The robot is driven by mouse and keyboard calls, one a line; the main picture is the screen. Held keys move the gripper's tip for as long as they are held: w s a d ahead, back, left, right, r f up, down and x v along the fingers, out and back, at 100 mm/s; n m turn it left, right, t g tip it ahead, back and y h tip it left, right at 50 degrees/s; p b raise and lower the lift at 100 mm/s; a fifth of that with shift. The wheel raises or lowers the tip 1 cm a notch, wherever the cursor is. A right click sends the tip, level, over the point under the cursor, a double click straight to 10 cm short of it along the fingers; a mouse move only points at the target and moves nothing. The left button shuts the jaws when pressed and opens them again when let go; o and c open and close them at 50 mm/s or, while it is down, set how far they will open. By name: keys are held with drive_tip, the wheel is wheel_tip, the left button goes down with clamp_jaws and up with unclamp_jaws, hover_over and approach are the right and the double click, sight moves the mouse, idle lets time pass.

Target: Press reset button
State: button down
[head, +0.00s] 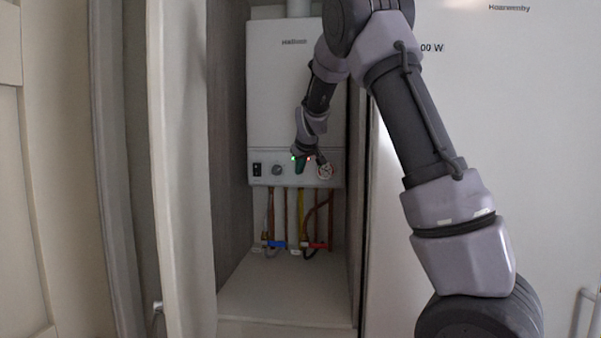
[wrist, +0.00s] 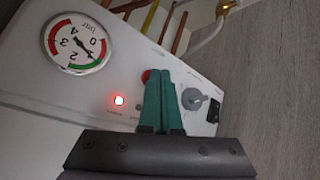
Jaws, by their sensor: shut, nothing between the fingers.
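The white boiler (head: 275,90) hangs in the open cupboard, with a control panel (wrist: 100,92) along its bottom. A red round button (wrist: 147,75), which looks like the reset button, is partly hidden behind my fingertips in the wrist view. My gripper (wrist: 160,74) has green fingers, shut together and empty. The fingertips overlap the button's edge in the picture; I cannot tell whether they touch it. In the head view my gripper (head: 300,167) is in front of the middle of the panel, and the button cannot be made out.
A red lamp (wrist: 118,100) glows near the pressure gauge (wrist: 76,43). A grey knob (wrist: 192,98) and black switch (wrist: 213,110) lie on the other side of my fingers. Pipes (head: 301,215) run below the boiler. The cupboard door (head: 180,150) stands open at left.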

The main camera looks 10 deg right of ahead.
drive_tip(key=shift+w, duration=0.1)
idle(0.3)
drive_tip(key=shift+s+a, duration=0.15)
drive_tip(key=shift+s, duration=0.4)
drive_tip(key=s+a, duration=0.2)
drive_tip(key=s, duration=0.3)
drive_tip(key=shift+s, duration=0.35)
idle(0.7)
